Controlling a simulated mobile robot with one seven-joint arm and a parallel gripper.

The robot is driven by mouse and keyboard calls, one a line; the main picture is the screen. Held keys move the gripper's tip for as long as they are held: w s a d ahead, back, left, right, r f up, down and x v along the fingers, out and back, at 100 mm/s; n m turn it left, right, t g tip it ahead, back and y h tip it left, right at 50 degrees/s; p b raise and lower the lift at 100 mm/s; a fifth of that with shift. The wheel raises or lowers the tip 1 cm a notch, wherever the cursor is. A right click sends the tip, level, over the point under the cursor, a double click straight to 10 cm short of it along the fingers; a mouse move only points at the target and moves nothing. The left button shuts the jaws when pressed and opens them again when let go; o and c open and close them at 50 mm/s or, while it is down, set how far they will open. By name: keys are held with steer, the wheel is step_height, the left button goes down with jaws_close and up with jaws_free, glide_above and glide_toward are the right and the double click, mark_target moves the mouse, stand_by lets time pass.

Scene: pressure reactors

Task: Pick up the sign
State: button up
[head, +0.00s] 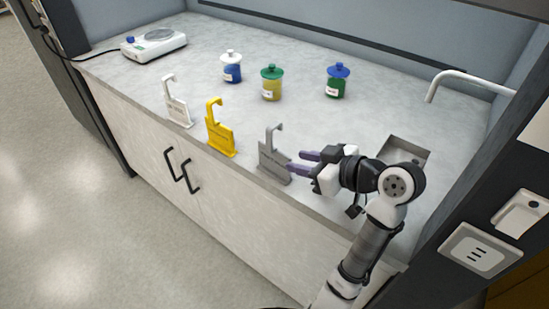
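Three hook-topped signs stand along the counter's front edge: a white sign (178,113), a yellow sign (220,139) and a grey sign (272,165). My gripper (296,162) is just right of the grey sign, with its purple fingers pointing left toward it. The fingers are apart, with a visible gap between them. The lower fingertip overlaps or nearly meets the sign's right edge in the picture; I cannot tell whether they touch. All three signs stand upright.
Behind the signs stand a blue-and-white jar (231,70), a yellow jar with a green lid (271,86) and a green jar with a blue lid (337,83). A balance (154,46) is at the back left. A sink (408,146) and faucet (462,78) are at right.

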mark_target(276, 172)
steer(key=x, duration=0.2)
steer(key=shift+w+a+f, duration=0.1)
steer(key=shift+w+a, duration=0.1)
steer(key=shift+a, duration=0.1)
steer(key=p+x, duration=0.1)
steer(key=x, duration=0.3)
steer(key=shift+s+a+f+p, duration=0.1)
steer(key=shift+s+a+p, duration=0.1)
steer(key=shift+a+p, duration=0.15)
steer(key=shift+w+a+f, duration=0.2)
steer(key=shift+w+a, duration=0.05)
jaws_close()
